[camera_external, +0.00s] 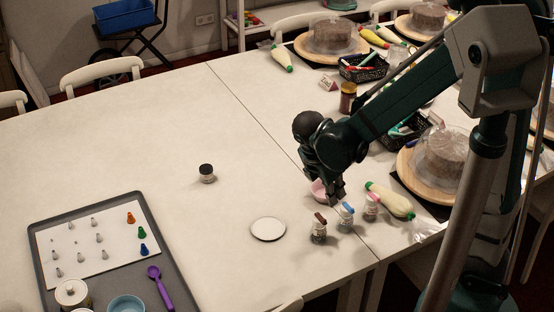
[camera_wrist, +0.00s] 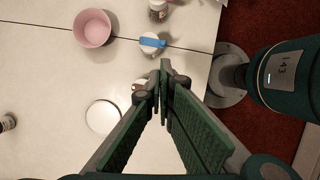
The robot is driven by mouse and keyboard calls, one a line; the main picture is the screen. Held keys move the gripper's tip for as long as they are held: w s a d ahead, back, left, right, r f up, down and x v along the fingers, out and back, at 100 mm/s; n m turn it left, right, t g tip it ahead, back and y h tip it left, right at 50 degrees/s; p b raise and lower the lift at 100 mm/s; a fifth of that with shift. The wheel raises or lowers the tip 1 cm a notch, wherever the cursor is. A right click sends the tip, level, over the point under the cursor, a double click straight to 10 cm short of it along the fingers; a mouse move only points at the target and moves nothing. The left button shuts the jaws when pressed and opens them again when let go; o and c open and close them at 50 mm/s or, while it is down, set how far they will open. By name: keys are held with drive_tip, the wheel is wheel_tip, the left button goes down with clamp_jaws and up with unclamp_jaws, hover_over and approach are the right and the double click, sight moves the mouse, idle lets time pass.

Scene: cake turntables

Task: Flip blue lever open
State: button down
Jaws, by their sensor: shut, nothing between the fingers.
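A small white bottle (camera_external: 347,218) with a blue lever (camera_external: 347,207) on its top stands near the table's front edge. In the wrist view the blue lever (camera_wrist: 152,42) lies across the white cap as a short bar; whether it is raised I cannot tell. My gripper (camera_external: 338,200) is shut and empty, close to the bottle in the external view. In the wrist view my gripper's fingertips (camera_wrist: 160,80) meet below the lever in the picture, apart from it. They partly hide another small bottle (camera_wrist: 138,85).
A brown-topped bottle (camera_external: 319,230) stands left of the blue one, a pink-topped bottle (camera_external: 371,206) right of it. A pink bowl (camera_wrist: 92,28) and a white disc (camera_external: 268,229) are nearby. A piping bag (camera_external: 392,201) lies to the right.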

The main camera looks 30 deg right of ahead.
sight(349, 206)
drive_tip(key=b+x, duration=0.1)
drive_tip(key=x, duration=0.8)
drive_tip(key=shift+b, duration=0.4)
drive_tip(key=shift+s+d+n+t, duration=0.3)
drive_tip(key=shift+d+n, duration=0.1)
drive_tip(key=shift+n, duration=0.4)
drive_tip(key=d+n+t+y+b, duration=0.1)
drive_tip(key=d+n+t+b, duration=0.1)
drive_tip(key=d+n, duration=0.4)
drive_tip(key=shift+s+d+n+y, duration=0.25)
drive_tip(key=shift+d+n+y, duration=0.1)
drive_tip(key=shift+n, duration=0.35)
idle(0.7)
